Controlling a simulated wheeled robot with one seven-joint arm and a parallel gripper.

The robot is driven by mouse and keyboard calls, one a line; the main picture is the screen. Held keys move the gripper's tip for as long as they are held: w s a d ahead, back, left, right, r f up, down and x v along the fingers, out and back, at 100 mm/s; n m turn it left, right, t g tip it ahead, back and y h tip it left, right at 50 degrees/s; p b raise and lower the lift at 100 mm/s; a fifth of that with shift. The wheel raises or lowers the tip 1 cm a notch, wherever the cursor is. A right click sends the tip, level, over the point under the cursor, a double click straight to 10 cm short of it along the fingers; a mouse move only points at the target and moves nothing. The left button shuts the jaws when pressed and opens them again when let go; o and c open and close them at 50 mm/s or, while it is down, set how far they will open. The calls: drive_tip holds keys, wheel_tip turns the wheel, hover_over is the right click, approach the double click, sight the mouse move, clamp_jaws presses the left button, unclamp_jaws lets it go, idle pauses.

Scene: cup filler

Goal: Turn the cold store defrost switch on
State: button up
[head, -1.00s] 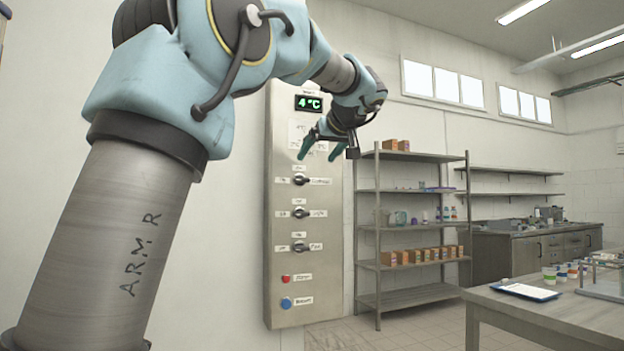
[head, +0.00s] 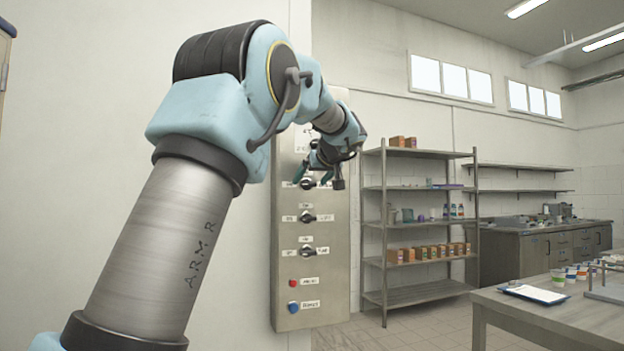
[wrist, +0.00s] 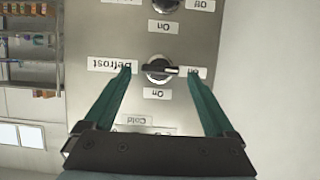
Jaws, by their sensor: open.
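The defrost switch is a round black knob (wrist: 158,69) on a steel panel; the wrist view is upside down. Its white pointer mark points to the right there, toward a small label (wrist: 196,72) partly covered by a finger. The "Defrost" label (wrist: 110,65) lies to its left and an "On" label (wrist: 157,93) just below it. My gripper (wrist: 161,70) is open, its teal fingertips on either side of the knob. Contact with the knob cannot be told. In the head view my gripper (head: 313,175) is at the top knob (head: 307,183), partly hiding it.
The panel (head: 340,270) carries two more black knobs below, a red button (head: 292,283) and a blue button (head: 293,307). A metal shelf rack (head: 425,295) stands to the right. A table (head: 560,318) is at lower right. Open floor lies between.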

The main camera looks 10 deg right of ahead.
drive_tip(key=shift+c, duration=0.3)
drive_tip(key=c, duration=1.3)
drive_tip(key=shift+d, duration=0.15)
drive_tip(key=m+y, duration=0.2)
drive_tip(key=m, duration=0.1)
drive_tip(key=shift+d+f, duration=0.15)
drive_tip(key=shift+d, duration=0.15)
drive_tip(key=m, duration=0.1)
drive_tip(key=m+y, duration=0.1)
drive_tip(key=m+y+b, duration=0.1)
drive_tip(key=shift+d+f, duration=0.2)
drive_tip(key=shift+d, duration=0.05)
drive_tip(key=m+y, duration=0.1)
drive_tip(key=m+t+y+b, duration=0.1)
drive_tip(key=m, duration=0.1)
drive_tip(key=shift+w+d+f+m, duration=0.1)
drive_tip(key=shift+d+f+m, duration=0.05)
drive_tip(key=shift+f+m, duration=0.2)
drive_tip(key=shift+f+m+t+y+b, duration=0.1)
drive_tip(key=shift+m+t+y+b, duration=0.35)
drive_tip(key=shift+m, duration=0.5)
drive_tip(key=shift+f+m+t+y+b, duration=0.2)
drive_tip(key=shift+m+b, duration=0.3)
drive_tip(key=shift+m, duration=0.4)
drive_tip(key=shift+r, duration=0.1)
